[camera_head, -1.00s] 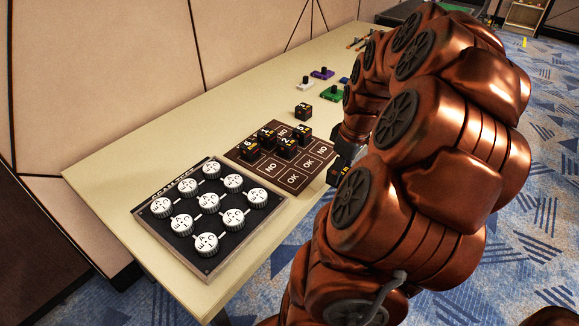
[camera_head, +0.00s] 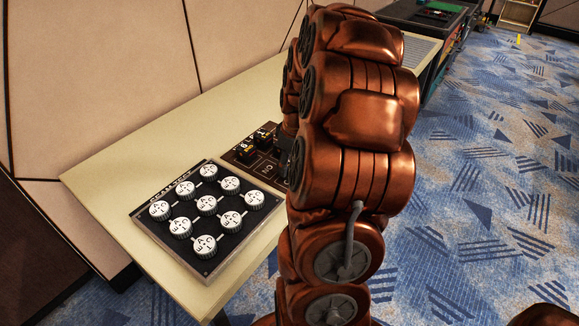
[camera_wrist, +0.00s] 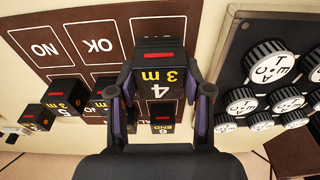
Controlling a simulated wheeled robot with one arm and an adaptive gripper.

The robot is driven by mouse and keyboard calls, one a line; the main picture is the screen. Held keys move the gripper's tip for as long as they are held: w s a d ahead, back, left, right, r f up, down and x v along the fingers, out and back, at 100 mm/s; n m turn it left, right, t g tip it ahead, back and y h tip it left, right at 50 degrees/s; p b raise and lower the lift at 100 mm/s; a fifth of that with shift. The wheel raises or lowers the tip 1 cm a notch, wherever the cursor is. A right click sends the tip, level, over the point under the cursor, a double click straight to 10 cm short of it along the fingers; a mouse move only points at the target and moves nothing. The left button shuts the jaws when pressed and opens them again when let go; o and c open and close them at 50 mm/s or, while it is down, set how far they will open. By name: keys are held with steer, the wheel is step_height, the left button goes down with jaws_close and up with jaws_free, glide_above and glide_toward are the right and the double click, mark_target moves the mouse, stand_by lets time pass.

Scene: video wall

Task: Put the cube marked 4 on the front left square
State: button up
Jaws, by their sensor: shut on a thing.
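The cube marked 4 (camera_wrist: 160,64) is black with yellow print and a red bar. My gripper (camera_wrist: 161,84) is shut on it, one finger on each side. The brown board with OK and NO squares (camera_wrist: 70,20) lies behind it in the wrist view; I cannot tell how high above the board the cube is. In the head view my arm hides the cube, the gripper's tips and much of the board (camera_head: 268,169). Other black cubes stand on the board, among them one marked 5 (camera_wrist: 66,97) and one marked 6 (camera_wrist: 162,117).
A framed black panel with white lettered knobs (camera_head: 215,252) lies beside the board at the table's near end; it fills the right of the wrist view (camera_wrist: 236,70). The cream table (camera_head: 150,140) is bare toward the wall. Another cube (camera_wrist: 35,118) stands at the wrist view's left.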

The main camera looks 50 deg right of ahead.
steer(key=shift+f, duration=1)
steer(key=shift+f, duration=0.15)
steer(key=o, duration=1.2)
steer(key=shift+d+r, duration=0.1)
steer(key=shift+r, duration=0.35)
steer(key=r, duration=0.3)
steer(key=s+r, duration=0.1)
steer(key=r, duration=0.7)
steer(key=shift+s+r+b, duration=0.15)
steer(key=shift+s+b, duration=0.15)
steer(key=shift+s, duration=0.1)
